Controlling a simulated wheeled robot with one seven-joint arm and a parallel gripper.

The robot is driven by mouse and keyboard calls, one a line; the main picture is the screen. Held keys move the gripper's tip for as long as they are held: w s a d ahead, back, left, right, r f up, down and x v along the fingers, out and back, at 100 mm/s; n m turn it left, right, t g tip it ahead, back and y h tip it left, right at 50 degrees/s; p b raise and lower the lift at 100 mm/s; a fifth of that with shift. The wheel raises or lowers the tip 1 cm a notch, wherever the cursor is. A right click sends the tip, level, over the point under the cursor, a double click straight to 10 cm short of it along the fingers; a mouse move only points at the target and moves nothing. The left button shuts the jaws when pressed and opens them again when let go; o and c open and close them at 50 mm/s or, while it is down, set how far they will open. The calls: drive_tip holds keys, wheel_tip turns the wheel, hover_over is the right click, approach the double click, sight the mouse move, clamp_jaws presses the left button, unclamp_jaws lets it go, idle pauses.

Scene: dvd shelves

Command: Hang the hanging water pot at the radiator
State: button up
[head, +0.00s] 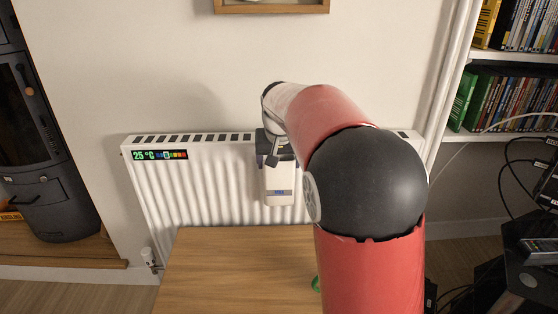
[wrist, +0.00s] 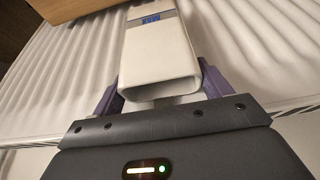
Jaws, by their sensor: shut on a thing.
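The hanging water pot (head: 280,187) is a narrow white container with a small blue label. It is upright against the view of the front of the white ribbed radiator (head: 190,190), just below its top grille. My gripper (head: 272,150) is at the pot's upper end, over the radiator's top edge. In the wrist view the purple fingers of my gripper (wrist: 160,82) are on both sides of the pot (wrist: 158,50), close to its open mouth. The radiator's ribs (wrist: 262,60) lie behind it. I cannot tell whether the pot touches the radiator or how its hook sits.
A wooden table (head: 230,265) stands in front of the radiator, below the pot. A black stove (head: 45,150) is at the left. Shelves of DVD cases (head: 515,100) and dark equipment with cables (head: 520,235) are at the right. A wooden frame (head: 271,7) is on the wall above.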

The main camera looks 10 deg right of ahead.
drive_tip(key=o, duration=1)
drive_tip(key=v, duration=0.8)
drive_tip(key=s+f, duration=0.3)
drive_tip(key=s, duration=0.7)
drive_tip(key=s+f+n, duration=0.1)
drive_tip(key=s+f, duration=0.2)
drive_tip(key=s, duration=0.7)
drive_tip(key=s+f+n+t, duration=0.1)
drive_tip(key=s+f, duration=0.1)
drive_tip(key=s, duration=0.8)
drive_tip(key=shift+s+f+y, duration=0.1)
drive_tip(key=shift+f+y, duration=0.3)
